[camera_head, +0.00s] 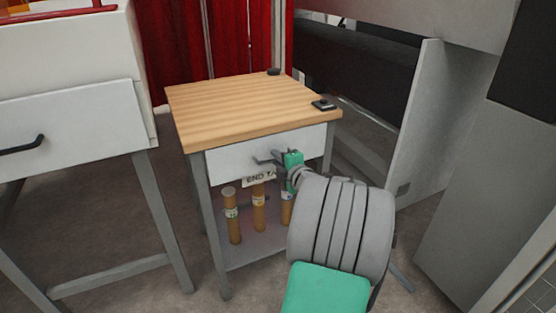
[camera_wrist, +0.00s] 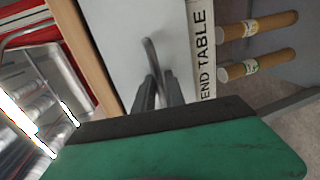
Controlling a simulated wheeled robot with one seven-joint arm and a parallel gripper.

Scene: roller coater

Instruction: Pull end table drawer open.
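The end table (camera_head: 245,102) has a striped wooden top and grey legs. Its white drawer (camera_head: 232,160) looks shut, with the front flush under the top. The dark drawer handle (camera_head: 262,161) sits on the drawer front and also shows in the wrist view (camera_wrist: 149,50). My gripper (camera_head: 279,158) is at the handle's right part in the head view. In the wrist view my gripper's fingers (camera_wrist: 159,78) are close together, one on each side of the handle, and appear shut on it. The handle's end between the fingers is partly hidden.
An "END TABLE" label (camera_wrist: 205,55) hangs below the drawer. Several brown tubes (camera_head: 259,208) stand on the lower shelf. A white cabinet with a drawer (camera_head: 75,122) stands at left, and grey panels (camera_head: 413,120) stand at right. Small black items (camera_head: 323,105) lie on the tabletop.

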